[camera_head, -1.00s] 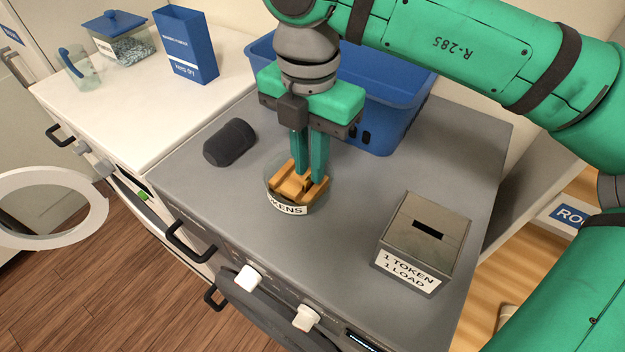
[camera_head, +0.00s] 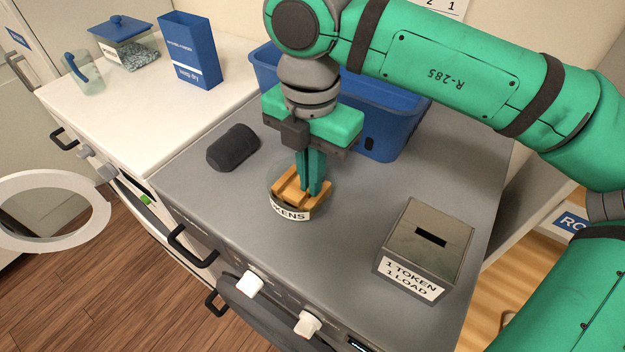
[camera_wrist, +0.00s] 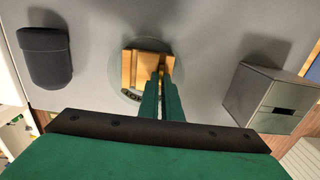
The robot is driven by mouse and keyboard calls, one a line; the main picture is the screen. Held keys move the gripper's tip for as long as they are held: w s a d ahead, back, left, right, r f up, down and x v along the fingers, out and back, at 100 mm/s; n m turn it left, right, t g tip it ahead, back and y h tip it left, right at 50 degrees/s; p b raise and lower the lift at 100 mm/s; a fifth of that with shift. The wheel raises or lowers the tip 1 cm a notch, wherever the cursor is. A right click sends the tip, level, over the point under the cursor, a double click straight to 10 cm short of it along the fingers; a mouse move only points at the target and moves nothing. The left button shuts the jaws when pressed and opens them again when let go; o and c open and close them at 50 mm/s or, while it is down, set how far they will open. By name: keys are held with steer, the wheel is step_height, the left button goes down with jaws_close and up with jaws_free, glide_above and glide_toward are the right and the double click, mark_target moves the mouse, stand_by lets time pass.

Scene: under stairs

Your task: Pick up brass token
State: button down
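A round clear dish (camera_head: 290,214) labelled "TOKENS" stands on the grey machine top and holds an orange-tan slotted block (camera_head: 289,188). It also shows in the wrist view, with the block (camera_wrist: 137,67) inside. My gripper (camera_head: 311,190) points down into the dish, its fingertips at the slot of the block. In the wrist view the two fingers (camera_wrist: 162,80) are close together, with a thin brownish edge between the tips. This looks like the brass token (camera_wrist: 161,69) standing on edge, mostly hidden by the fingers and block.
A grey slotted box (camera_head: 428,240) marked "1 TOKEN 1 LOAD" stands to the right. A dark cylinder (camera_head: 233,147) lies left of the dish. A blue basket (camera_head: 385,140) stands behind my gripper. The grey top (camera_head: 330,255) in front is clear.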

steer(key=shift+r, duration=0.4)
step_height(320, 180, up, 2)
steer(key=shift+r, duration=0.1)
steer(key=s+d+r, duration=0.3)
steer(key=s+r, duration=1)
steer(key=r, duration=0.2)
steer(key=shift+s, duration=0.4)
steer(key=shift+d, duration=0.1)
